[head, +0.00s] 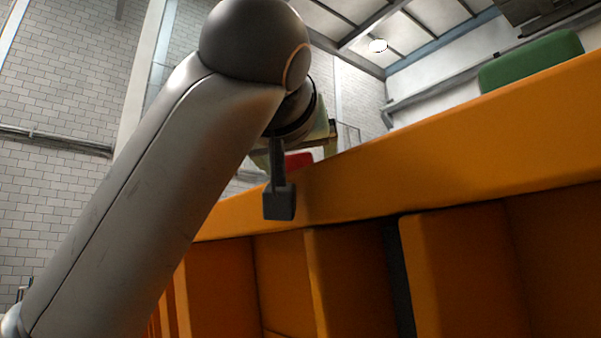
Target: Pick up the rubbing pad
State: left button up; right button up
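My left arm comes in from the lower left, and its gripper (279,198) hangs in front of the orange sandbed's (400,160) side. Only one dark finger with a square tip shows clearly, so I cannot tell whether the gripper is open or shut. A green rounded block (531,60) shows above the sandbed's rim at the upper right, well apart from the gripper. A small red thing (299,160) shows just behind the finger. I cannot tell whether either is the rubbing pad. My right gripper is not in view.
The sandbed's orange rim slants up to the right, with upright ribs (452,275) below it. Its top surface is hidden from this low angle. A white brick wall (60,90) and a ceiling with beams and a lamp (378,45) lie behind.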

pick_arm(q)
grip_shut()
dwell(0.6)
jog(key=shift+r, duration=0.1)
